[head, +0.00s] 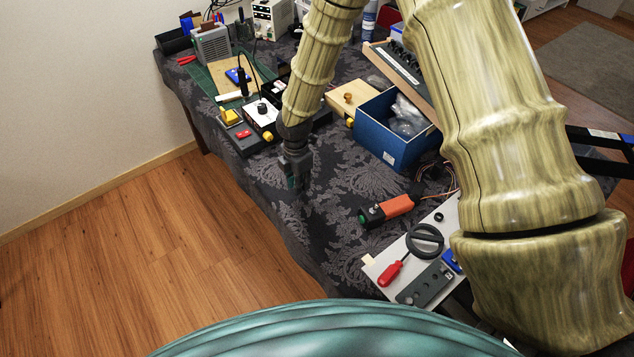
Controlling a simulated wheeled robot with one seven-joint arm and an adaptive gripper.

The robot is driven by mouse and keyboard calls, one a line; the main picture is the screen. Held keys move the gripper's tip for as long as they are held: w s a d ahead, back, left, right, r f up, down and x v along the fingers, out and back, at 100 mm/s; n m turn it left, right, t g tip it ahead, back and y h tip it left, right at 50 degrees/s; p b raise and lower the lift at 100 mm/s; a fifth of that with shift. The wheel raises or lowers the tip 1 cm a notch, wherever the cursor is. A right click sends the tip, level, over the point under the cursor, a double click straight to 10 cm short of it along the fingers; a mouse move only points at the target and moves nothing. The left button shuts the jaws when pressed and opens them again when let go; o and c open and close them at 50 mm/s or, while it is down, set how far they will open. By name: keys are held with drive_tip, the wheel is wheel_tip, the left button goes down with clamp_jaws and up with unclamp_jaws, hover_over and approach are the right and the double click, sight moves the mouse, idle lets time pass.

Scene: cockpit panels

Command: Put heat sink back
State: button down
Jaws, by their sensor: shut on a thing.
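My gripper (297,178) points down over the front left part of the dark patterned tablecloth. It is shut on a small dark thing with a greenish tint, mostly hidden by the fingers. This may be the heat sink, but it is too small and covered to identify. I cannot tell whether it touches the cloth. No other heat sink can be made out clearly.
A blue box (376,146) with clear bags stands to the right. A device with a black knob (263,116) is behind left. The table's left edge is close.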

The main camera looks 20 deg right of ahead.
drive_tip(key=p, duration=0.1)
hover_over(316, 193)
drive_tip(key=shift+d+f, duration=0.1)
drive_tip(key=shift+f, duration=0.15)
drive_tip(key=shift+f+p, duration=0.95)
drive_tip(key=shift+f, duration=0.8)
drive_tip(key=shift+f, duration=0.1)
drive_tip(key=c, duration=1.3)
unclamp_jaws()
drive_tip(key=shift+r+b, duration=1.75)
drive_tip(key=shift+r, duration=4.35)
